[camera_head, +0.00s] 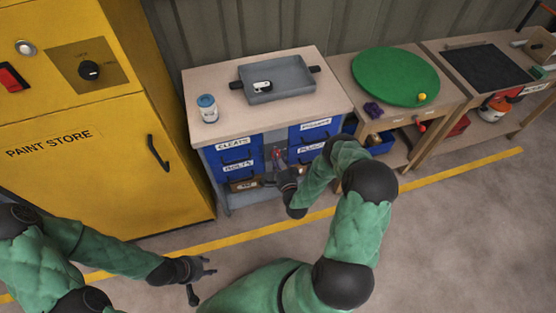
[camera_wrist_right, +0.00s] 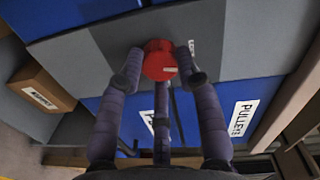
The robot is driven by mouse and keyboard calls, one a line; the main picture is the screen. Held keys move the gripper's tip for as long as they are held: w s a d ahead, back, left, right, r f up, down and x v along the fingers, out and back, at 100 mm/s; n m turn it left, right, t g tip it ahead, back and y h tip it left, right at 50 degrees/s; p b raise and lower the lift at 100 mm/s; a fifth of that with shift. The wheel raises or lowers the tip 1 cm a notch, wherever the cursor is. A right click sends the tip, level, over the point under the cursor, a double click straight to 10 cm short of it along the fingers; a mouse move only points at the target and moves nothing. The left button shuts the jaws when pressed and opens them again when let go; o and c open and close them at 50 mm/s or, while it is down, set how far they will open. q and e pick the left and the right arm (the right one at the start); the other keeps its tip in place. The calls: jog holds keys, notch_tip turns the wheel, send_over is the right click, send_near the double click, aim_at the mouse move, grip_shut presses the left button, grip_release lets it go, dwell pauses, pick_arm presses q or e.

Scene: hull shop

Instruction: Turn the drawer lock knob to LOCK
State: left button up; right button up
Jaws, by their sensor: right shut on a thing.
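The red lock knob (camera_wrist_right: 159,60) sits on the grey panel (camera_wrist_right: 110,40) between the blue drawers. Its pale pointer mark shows on its lower right in the right wrist view. A small white label beside it is partly hidden by a finger. My right gripper (camera_wrist_right: 160,68) is shut on the knob, with fingers on both sides of it and a third below. In the head view, the right gripper (camera_head: 279,168) is at the cabinet front, near the red knob (camera_head: 276,153). My left gripper (camera_head: 200,279) is open and empty over the floor, in front of the yellow cabinet.
The blue drawers (camera_head: 233,152) carry white name labels. A tray (camera_head: 290,92) and a blue-and-white cup (camera_head: 207,108) stand on the wooden top. The yellow paint store (camera_head: 100,170) is to the left. A bench with a green disc (camera_head: 394,76) is to the right. The floor in front is clear.

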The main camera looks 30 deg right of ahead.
jog(key=shift+n, duration=1.3)
jog(key=o, duration=1.2)
jog(key=shift+c, duration=0.2)
jog(key=shift+s, duration=0.1)
jog(key=v, duration=1.1)
jog(key=shift+s, duration=0.35)
jog(key=shift+a, duration=0.15)
